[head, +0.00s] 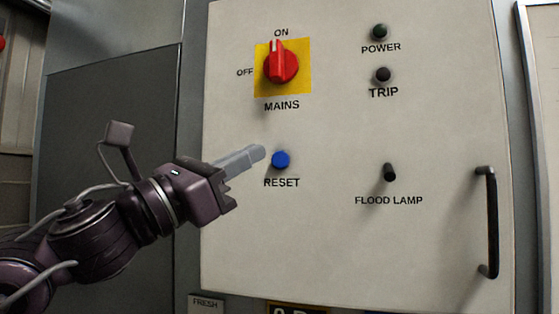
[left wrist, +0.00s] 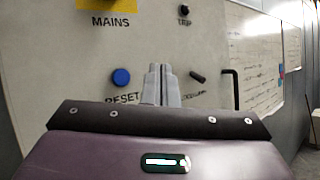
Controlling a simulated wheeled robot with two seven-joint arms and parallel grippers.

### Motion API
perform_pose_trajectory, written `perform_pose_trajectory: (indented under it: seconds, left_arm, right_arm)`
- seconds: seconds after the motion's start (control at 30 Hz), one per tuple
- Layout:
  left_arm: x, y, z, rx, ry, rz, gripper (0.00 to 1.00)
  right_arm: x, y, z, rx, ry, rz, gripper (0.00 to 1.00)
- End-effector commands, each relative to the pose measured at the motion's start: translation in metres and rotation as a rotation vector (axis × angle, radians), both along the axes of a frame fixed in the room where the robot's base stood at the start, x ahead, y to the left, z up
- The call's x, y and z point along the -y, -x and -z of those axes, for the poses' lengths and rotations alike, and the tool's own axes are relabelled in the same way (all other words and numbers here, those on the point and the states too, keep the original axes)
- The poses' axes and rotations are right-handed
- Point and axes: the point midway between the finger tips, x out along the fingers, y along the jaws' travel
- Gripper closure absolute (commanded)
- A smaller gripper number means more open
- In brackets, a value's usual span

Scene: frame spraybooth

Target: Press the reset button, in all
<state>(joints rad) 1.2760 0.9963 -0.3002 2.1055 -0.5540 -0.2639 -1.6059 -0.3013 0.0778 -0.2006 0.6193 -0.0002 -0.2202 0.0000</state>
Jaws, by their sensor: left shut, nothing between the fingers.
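The blue round reset button (head: 280,159) sits on the pale panel (head: 330,240) above the word RESET. It also shows in the left wrist view (left wrist: 121,77), left of my fingers. My left gripper (head: 258,153) is shut and empty, its fingertips just left of the button in the head view. A gap seems to show between tips and button; I cannot tell how far the tips are from the panel. In the left wrist view the closed fingers (left wrist: 160,84) point toward the panel. My right gripper is not in view.
The red mains switch (head: 281,63) on its yellow plate is above the button, its handle pointing to ON. The power lamp (head: 380,31) and trip lamp (head: 382,74) look dark. The flood lamp toggle (head: 390,172) and a black door handle (head: 487,222) are to the right.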

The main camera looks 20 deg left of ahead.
Motion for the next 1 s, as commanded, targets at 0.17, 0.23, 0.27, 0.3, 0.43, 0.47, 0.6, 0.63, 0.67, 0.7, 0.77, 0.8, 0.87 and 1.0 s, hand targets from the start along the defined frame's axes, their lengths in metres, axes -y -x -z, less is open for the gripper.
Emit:
perform_pose_trajectory:
  seconds: [0.17, 0.23, 0.27, 0.3, 0.43, 0.47, 0.6, 0.63, 0.67, 0.7, 0.77, 0.8, 0.87, 1.0]
  left_arm:
    - [0.0, -0.002, 0.0, -0.001, 0.003, 0.002, 1.0]
    - [0.0, -0.006, -0.001, -0.002, 0.004, 0.003, 1.0]
    - [0.0, -0.008, -0.001, -0.003, 0.005, 0.002, 1.0]
    - [0.0, -0.012, -0.001, -0.003, 0.005, 0.002, 1.0]
    - [0.001, -0.03, -0.001, -0.006, 0.006, 0.003, 1.0]
    - [0.001, -0.034, -0.001, -0.006, 0.005, 0.001, 1.0]
    - [0.002, -0.055, -0.002, -0.005, 0.005, 0.003, 1.0]
    - [0.002, -0.059, -0.002, -0.005, 0.006, 0.002, 1.0]
    - [0.002, -0.062, -0.002, -0.005, 0.006, 0.003, 1.0]
    - [0.002, -0.067, -0.002, -0.004, 0.005, 0.002, 1.0]
    - [0.003, -0.073, -0.002, -0.004, 0.005, 0.002, 1.0]
    - [0.002, -0.077, -0.002, -0.003, 0.005, 0.002, 1.0]
    - [0.003, -0.081, -0.001, -0.003, 0.005, 0.002, 1.0]
    - [0.003, -0.087, 0.0, -0.002, 0.003, 0.001, 1.0]
  right_arm:
    - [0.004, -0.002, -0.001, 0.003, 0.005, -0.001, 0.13]
    - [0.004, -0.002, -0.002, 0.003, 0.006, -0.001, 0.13]
    - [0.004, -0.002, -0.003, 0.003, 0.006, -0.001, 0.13]
    - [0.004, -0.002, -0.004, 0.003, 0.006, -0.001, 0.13]
    - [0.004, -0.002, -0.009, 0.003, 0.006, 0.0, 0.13]
    - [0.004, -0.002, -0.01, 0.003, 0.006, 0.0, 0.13]
    - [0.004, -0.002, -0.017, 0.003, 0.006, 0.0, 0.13]
    - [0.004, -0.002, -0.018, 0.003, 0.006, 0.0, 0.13]
    - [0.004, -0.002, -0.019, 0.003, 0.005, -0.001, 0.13]
    - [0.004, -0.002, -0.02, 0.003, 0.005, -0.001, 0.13]
    - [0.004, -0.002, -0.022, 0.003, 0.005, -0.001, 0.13]
    - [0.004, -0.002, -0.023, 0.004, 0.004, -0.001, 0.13]
    - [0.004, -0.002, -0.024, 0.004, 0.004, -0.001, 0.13]
    - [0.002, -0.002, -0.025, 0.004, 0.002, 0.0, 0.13]
